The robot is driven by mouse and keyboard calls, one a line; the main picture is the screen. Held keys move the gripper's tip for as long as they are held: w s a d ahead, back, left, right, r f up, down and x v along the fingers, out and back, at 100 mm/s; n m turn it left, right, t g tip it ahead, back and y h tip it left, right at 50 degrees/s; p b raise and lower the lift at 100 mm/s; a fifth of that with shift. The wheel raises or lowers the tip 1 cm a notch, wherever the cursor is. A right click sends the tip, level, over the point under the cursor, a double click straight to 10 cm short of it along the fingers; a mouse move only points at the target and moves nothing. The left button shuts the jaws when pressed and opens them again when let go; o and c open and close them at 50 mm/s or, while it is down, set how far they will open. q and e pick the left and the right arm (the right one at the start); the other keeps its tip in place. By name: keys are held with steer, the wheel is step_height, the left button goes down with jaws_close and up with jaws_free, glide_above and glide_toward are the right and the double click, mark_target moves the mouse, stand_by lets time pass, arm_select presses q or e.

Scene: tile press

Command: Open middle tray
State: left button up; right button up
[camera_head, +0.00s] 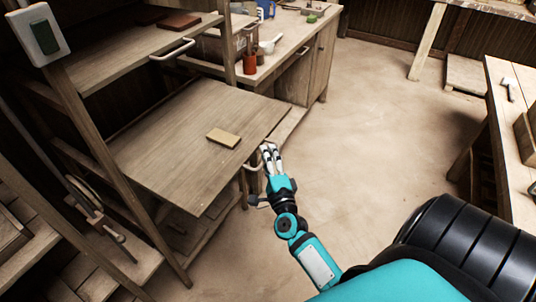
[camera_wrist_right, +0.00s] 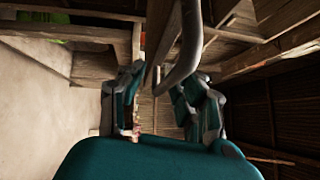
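The middle tray (camera_head: 170,140) is a flat wooden board that sticks well out of the wooden rack. A small tan block (camera_head: 223,137) lies on it. Its pale curved handle (camera_head: 250,172) is at the front edge, partly hidden by my right gripper (camera_head: 268,150). In the right wrist view the grey handle (camera_wrist_right: 186,48) reaches down between the fingers of my right gripper (camera_wrist_right: 158,100). These fingers stand apart with a gap, and I cannot tell whether they touch the handle. My left gripper is out of view.
An upper tray (camera_head: 125,62) with a white handle (camera_head: 172,49) holds a reddish-brown tile (camera_head: 180,21). A switch box (camera_head: 42,36) is on the rack post. A counter (camera_head: 300,28) with a red container (camera_head: 250,64) stands behind. The floor (camera_head: 390,110) to the right is clear.

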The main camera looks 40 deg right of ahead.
steer(key=shift+r, duration=0.15)
steer(key=shift+s, duration=0.15)
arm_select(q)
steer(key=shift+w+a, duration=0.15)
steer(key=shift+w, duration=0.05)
arm_select(e)
steer(key=v, duration=1.1)
steer(key=shift+s+a+f, duration=0.15)
steer(key=shift+s+f, duration=0.05)
steer(key=shift+s, duration=0.15)
steer(key=s+a+f+n+g+y, duration=0.25)
steer(key=f+n, duration=0.25)
steer(key=f, duration=0.5)
steer(key=s+a+f+n+g+y, duration=0.1)
steer(key=a+f+n+g+y, duration=0.25)
steer(key=f, duration=0.65)
steer(key=s+a+f+n+y, duration=0.2)
steer(key=a+f+n, duration=0.3)
steer(key=f, duration=0.5)
steer(key=s+d+f+n+g, duration=0.1)
steer(key=s+f+n+g, duration=0.4)
steer(key=s+f, duration=0.4)
steer(key=s+d+f+n+g, duration=0.1)
steer(key=s+f+n+g, duration=0.4)
steer(key=s, duration=1.2)
step_height(320, 180, down, 5)
steer(key=n, duration=0.3)
steer(key=shift+s+r+g, duration=0.2)
steer(key=shift+s+g, duration=0.2)
